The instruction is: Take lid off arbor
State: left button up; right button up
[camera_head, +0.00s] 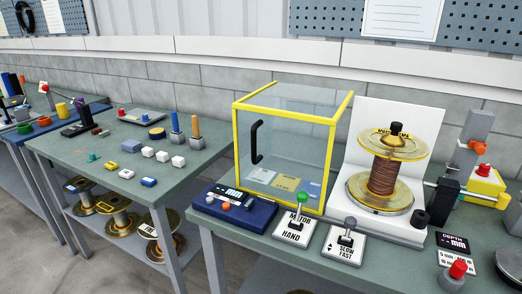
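The arbor stands in front of a white upright panel (430,120) on the right. It carries a spool wound with brown wire (383,178). A translucent yellow disc (412,150) lies over the top of the winding, with a black knob (396,128) at its centre. I cannot tell whether the lid is this disc, the knob or both. A wider yellowish disc (362,195) lies under the winding. Neither of my grippers is in view.
A yellow-framed clear box (290,140) with a black handle stands left of the arbor. Two lever switches (297,228) (344,243) are at the bench's front edge.

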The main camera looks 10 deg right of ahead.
aim_at(393, 138)
jog(key=k+l, duration=0.1)
jog(key=l, duration=0.3)
jog(key=k+l+u, duration=0.1)
jog(key=l, duration=0.3)
jog(key=k+l, duration=0.15)
jog(key=l, duration=0.25)
jog(key=k+l+u, duration=0.1)
jog(key=l, duration=0.3)
jog(key=k+l, duration=0.2)
jog(key=l, duration=0.2)
jog(key=k+l, duration=0.1)
jog(key=l, duration=0.25)
jog(key=k+l+u, duration=0.1)
jog(key=l, duration=0.3)
jog(key=k+l, duration=0.2)
jog(key=l, duration=0.2)
jog(key=u, duration=0.05)
